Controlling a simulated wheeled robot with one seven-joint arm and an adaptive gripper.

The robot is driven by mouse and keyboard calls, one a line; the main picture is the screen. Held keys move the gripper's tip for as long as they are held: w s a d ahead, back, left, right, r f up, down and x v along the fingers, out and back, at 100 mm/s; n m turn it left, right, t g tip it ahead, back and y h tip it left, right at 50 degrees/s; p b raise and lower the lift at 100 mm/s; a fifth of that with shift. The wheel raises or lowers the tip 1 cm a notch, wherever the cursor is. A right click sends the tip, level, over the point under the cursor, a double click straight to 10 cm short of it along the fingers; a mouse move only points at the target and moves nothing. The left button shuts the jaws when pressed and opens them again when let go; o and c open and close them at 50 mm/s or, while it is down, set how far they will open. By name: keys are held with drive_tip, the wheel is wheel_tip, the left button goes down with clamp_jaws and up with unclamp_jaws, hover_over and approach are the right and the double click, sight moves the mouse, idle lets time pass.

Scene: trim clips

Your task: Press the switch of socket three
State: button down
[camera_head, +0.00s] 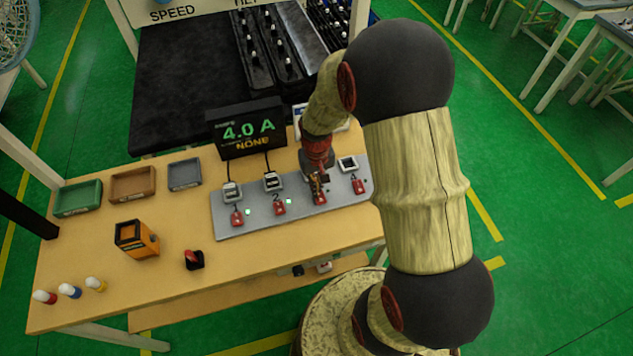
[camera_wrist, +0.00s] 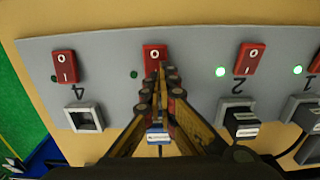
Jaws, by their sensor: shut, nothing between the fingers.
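The grey socket panel (camera_head: 255,226) lies on the wooden table, with a row of red rocker switches. In the wrist view the switch of socket three (camera_wrist: 154,51) is straight ahead of my gripper (camera_wrist: 160,70), whose closed fingertips overlap its near edge. I cannot tell whether they touch it. The lamp beside this switch (camera_wrist: 134,75) is dark. In the head view my gripper (camera_head: 318,188) points down at the same switch (camera_head: 320,198) and partly covers it. Socket three is mostly hidden by my fingers; something blue and white (camera_wrist: 157,135) shows between them.
Switch two (camera_wrist: 250,57) and switch four (camera_wrist: 65,66) flank it. Lamp two (camera_wrist: 220,72) and lamp one (camera_wrist: 297,71) glow green. Black plugs sit in sockets one (camera_head: 231,191) and two (camera_head: 272,181); socket four (camera_wrist: 85,117) is empty.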

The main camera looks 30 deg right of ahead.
drive_tip(key=shift+w+f, duration=0.1)
idle(0.4)
drive_tip(key=shift+w+f+g+p, duration=0.1)
drive_tip(key=shift+f+g+p, duration=0.25)
drive_tip(key=shift+g+p, duration=0.2)
drive_tip(key=shift+s+r, duration=0.1)
drive_tip(key=shift+s, duration=0.1)
drive_tip(key=shift+s+a+r+p, duration=0.15)
drive_tip(key=shift+s+r+p, duration=0.15)
drive_tip(key=shift+s, duration=0.25)
wheel_tip(320, 180, up, 14)
drive_tip(key=w+p, duration=0.2)
drive_tip(key=p, duration=0.1)
drive_tip(key=shift+w+d+f+p, duration=0.2)
drive_tip(key=shift+w+d+p, duration=0.2)
